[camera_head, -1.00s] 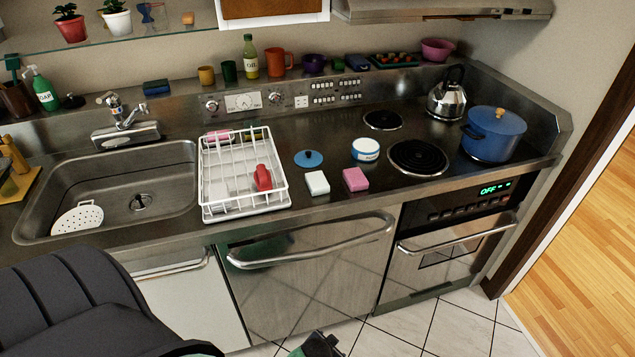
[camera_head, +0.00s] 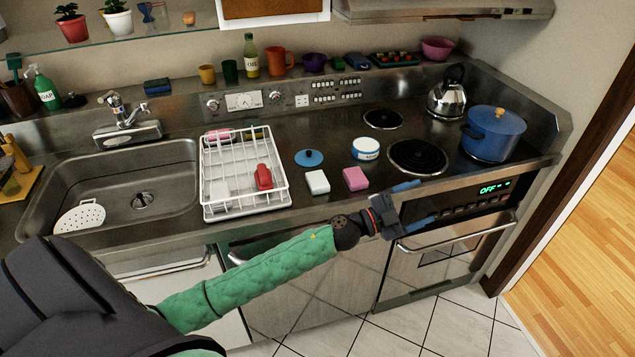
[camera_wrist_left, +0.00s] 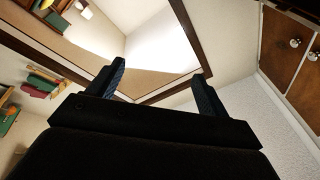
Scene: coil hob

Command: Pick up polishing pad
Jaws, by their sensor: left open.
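No item is labelled as the polishing pad. A pink block-shaped pad (camera_head: 356,179) and a white one (camera_head: 317,182) lie side by side near the counter's front edge. A blue disc with a small knob (camera_head: 309,158) lies behind them; I cannot tell which is the polishing pad. My left gripper (camera_head: 413,204) is open and empty, in front of the counter edge by the oven panel, right of the pink pad. Its spread fingers also show in the left wrist view (camera_wrist_left: 158,80), with no pad between them. My right gripper is not in view.
A white dish rack (camera_head: 243,207) with a red item stands left of the pads. A white tub (camera_head: 366,149) stands behind the pink pad, with a coil burner (camera_head: 418,157) and a blue pot (camera_head: 493,135) to the right. The oven handle (camera_head: 455,234) is below my gripper.

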